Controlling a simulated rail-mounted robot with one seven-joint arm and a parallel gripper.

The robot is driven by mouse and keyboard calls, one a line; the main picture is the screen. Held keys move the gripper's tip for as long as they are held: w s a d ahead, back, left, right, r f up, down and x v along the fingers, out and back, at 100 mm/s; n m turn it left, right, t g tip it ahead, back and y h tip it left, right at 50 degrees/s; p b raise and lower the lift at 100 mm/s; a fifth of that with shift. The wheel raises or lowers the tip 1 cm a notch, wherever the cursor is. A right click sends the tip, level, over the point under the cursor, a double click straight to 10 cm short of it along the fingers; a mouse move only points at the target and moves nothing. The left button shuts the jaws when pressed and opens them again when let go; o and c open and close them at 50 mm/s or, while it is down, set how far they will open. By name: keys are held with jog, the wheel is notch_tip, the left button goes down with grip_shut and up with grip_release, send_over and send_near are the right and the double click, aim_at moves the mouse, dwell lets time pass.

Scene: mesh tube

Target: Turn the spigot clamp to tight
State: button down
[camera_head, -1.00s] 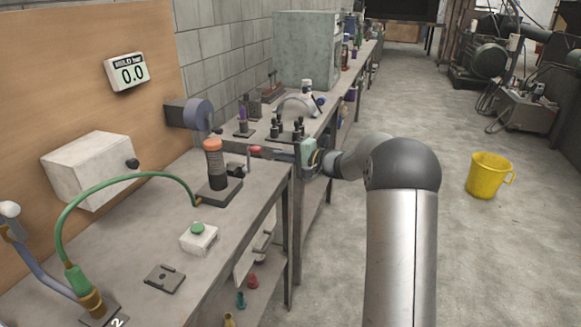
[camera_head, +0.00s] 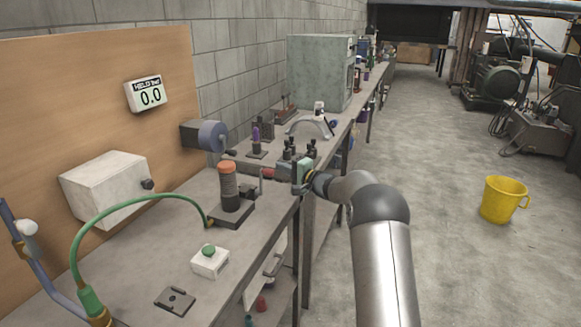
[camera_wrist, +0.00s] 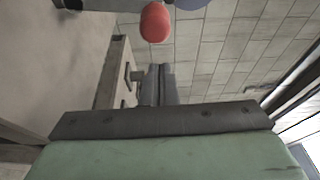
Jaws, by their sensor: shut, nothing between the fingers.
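My gripper (camera_head: 276,172) reaches left over the bench's front edge, behind the black cylinder with the orange top (camera_head: 228,182). In the wrist view its grey fingers (camera_wrist: 160,70) are together and empty. A red rounded knob (camera_wrist: 155,22) lies just beyond the fingertips, apart from them in that picture. In the head view, a small red knob (camera_head: 267,171) shows close to the fingers; I cannot tell whether they touch. The cylinder stands upright on a dark base (camera_head: 236,216). I cannot tell which part is the spigot clamp or how it is set.
A green hose (camera_head: 130,205) arches to the cylinder's base. A white box with a green button (camera_head: 210,262) and a dark plate (camera_head: 175,301) lie in front. Several dark-topped items (camera_head: 295,150) stand behind my gripper. The floor at right is open around a yellow bucket (camera_head: 502,200).

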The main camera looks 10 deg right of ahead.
jog(key=shift+s+a, duration=0.4)
jog(key=shift+s, duration=0.2)
jog(key=shift+s+a, duration=0.35)
jog(key=shift+s, duration=0.2)
jog(key=shift+f+b, duration=0.2)
jog(key=shift+b, duration=0.6)
